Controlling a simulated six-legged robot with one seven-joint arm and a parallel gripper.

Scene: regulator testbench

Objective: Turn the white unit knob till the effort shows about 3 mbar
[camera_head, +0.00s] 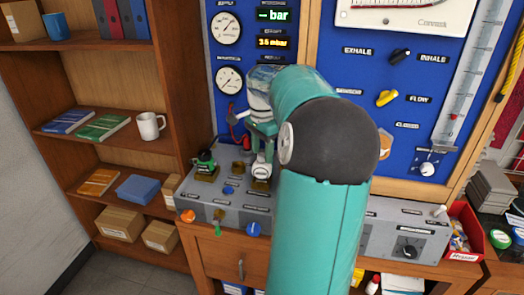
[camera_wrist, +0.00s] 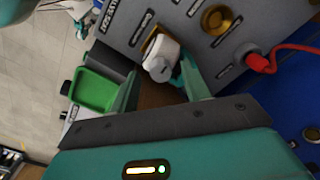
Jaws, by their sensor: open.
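The white unit knob (camera_wrist: 160,58) sits on a brass-coloured base on the grey bench panel. It also shows in the head view (camera_head: 262,171), just below my gripper. My gripper (camera_wrist: 159,70) is open, its two teal fingers on either side of the knob in the wrist view. I cannot tell whether either finger touches it. In the head view my arm covers much of the gripper. The amber effort display (camera_head: 272,42) seems to read 3.5 mbar, though its digits are small.
A green knob (camera_head: 205,158) stands left of the white one. A brass knob (camera_wrist: 216,19) and a red plug with cable (camera_wrist: 262,60) are close by on the panel. Two dial gauges (camera_head: 227,28) hang on the blue board. Shelves (camera_head: 110,133) stand at left.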

